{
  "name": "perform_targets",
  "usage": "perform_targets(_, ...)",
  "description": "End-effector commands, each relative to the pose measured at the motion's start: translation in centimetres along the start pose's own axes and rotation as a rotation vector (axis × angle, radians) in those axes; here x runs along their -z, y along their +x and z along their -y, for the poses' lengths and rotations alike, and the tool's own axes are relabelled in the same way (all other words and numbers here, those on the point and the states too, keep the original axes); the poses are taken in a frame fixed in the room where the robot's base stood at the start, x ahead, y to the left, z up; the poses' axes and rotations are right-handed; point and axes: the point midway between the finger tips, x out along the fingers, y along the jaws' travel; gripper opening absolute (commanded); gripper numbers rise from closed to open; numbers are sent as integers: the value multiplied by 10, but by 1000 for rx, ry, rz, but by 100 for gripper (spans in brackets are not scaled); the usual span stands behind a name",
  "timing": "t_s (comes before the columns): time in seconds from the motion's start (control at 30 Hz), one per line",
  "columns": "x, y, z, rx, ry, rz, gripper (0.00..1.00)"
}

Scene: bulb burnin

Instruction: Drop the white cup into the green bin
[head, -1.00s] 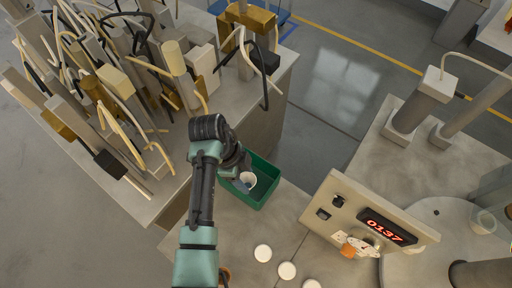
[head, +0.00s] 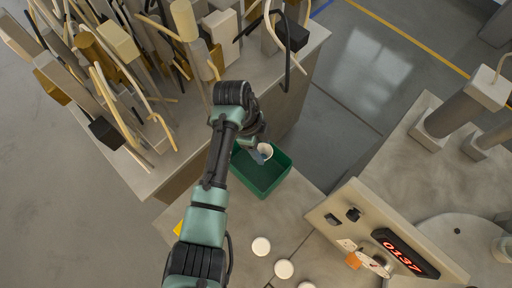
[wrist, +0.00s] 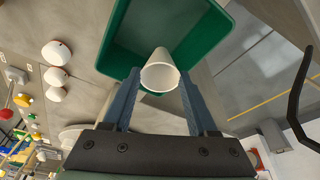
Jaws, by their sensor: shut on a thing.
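The white cup (head: 265,151) is between the fingers of my gripper (head: 258,155) in the head view, over the far left part of the green bin (head: 270,188). In the wrist view the cup (wrist: 160,72) shows its round open end toward the camera, with the two blue fingers of my gripper (wrist: 160,95) shut on its sides. The green bin (wrist: 205,55) lies behind the cup there. The cup's exact height relative to the bin's rim is hard to tell. My arm hides part of the bin's left side.
Several white discs (head: 261,246) lie on the bench in front of the bin. A panel with a red display (head: 404,252) stands to the right. A crowded bench (head: 165,165) of posts and cables is at the left. Open floor (head: 345,100) lies behind.

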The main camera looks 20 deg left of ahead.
Motion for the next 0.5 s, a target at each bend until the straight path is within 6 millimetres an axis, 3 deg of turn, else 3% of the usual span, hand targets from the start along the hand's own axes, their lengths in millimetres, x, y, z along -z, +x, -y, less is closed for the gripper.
perform_targets(0.3, -1, 4, 0, 0, 0, 0, 0)
perform_targets(0.33, -1, 4, 0, 1, 0, 0, 62)
perform_targets(0.5, -1, 4, 0, 1, 0, 0, 93)
